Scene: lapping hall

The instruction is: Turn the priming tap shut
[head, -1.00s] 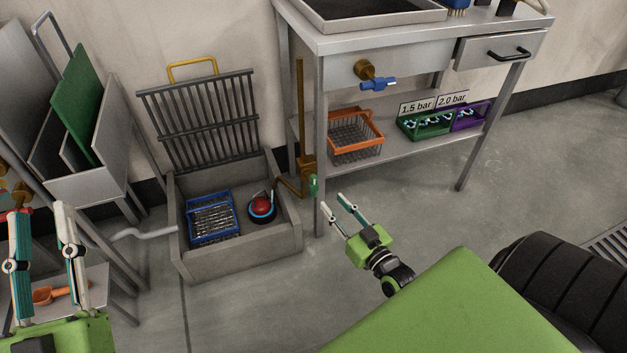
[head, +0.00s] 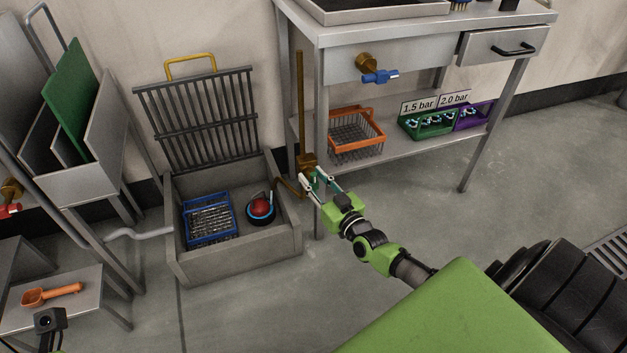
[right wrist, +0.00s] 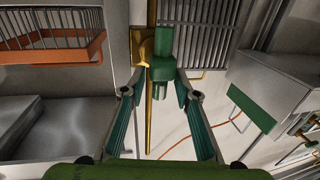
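The tap with the green handle (head: 315,179) sits on a brass fitting (head: 307,162) low on a vertical brass pipe, beside the near left leg of the steel table. In the right wrist view the green handle (right wrist: 163,72) stands upright in the picture, its lower end between my fingers. My right gripper (head: 317,182) is open at this tap, one finger on each side. A gap shows on both sides of the handle in the right wrist view (right wrist: 160,95), so I see no firm grip. My left gripper's fingers are outside the head view.
A blue-handled tap (head: 379,76) is on the table front, and a red-handled one (head: 9,210) is at far left. A concrete sump (head: 235,262) with a raised grate (head: 200,120) stands left of the green tap. An orange wire basket (head: 356,144) is on the lower shelf.

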